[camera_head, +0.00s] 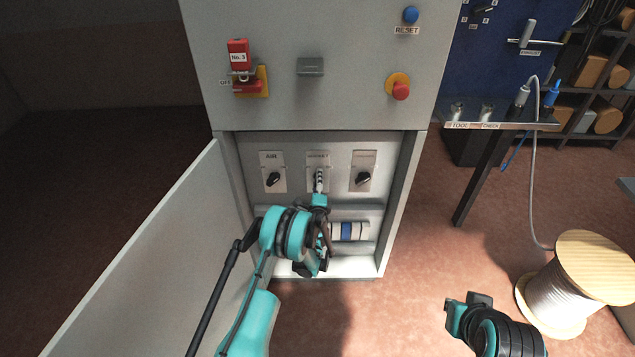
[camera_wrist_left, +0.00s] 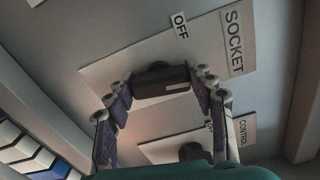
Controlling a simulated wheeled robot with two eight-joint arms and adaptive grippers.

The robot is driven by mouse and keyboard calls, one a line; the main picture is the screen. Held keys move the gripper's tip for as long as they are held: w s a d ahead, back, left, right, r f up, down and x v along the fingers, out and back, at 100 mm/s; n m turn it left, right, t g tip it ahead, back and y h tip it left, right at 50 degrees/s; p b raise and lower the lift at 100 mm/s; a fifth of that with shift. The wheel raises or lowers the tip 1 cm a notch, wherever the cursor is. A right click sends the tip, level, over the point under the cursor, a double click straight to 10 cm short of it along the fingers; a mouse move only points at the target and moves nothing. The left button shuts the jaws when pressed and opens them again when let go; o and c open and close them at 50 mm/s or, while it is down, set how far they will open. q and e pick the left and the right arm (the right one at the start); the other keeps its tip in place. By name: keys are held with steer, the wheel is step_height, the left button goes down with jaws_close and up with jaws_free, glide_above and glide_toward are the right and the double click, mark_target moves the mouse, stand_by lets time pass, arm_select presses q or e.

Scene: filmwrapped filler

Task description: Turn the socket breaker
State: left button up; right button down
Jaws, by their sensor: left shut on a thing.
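The socket breaker is a dark knob (camera_wrist_left: 160,82) on a white plate (camera_head: 318,157) labelled SOCKET, the middle of three plates in the open cabinet. In the left wrist view a pale mark shows on the knob, with an OFF label (camera_wrist_left: 180,25) above it and a partly covered label below. My left gripper (camera_head: 320,183) reaches into the cabinet and is shut on this knob, one finger at each side; it hides the knob in the head view. My right gripper (camera_head: 460,312) is at the lower right, away from the cabinet; its fingers are not clear.
The AIR knob (camera_head: 273,179) and the CONTROL knob (camera_head: 362,178) flank the socket breaker closely. The cabinet door (camera_head: 150,270) stands open at left. A cable spool (camera_head: 590,270) stands on the floor at right.

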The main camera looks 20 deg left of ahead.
mark_target(318, 155)
arm_select(q)
steer(key=m, duration=0.7)
steer(key=shift+r, duration=0.1)
stand_by(0.6)
steer(key=o, duration=1.2)
steer(key=shift+w, duration=0.1)
steer(key=shift+c, duration=0.2)
step_height(318, 155, up, 10)
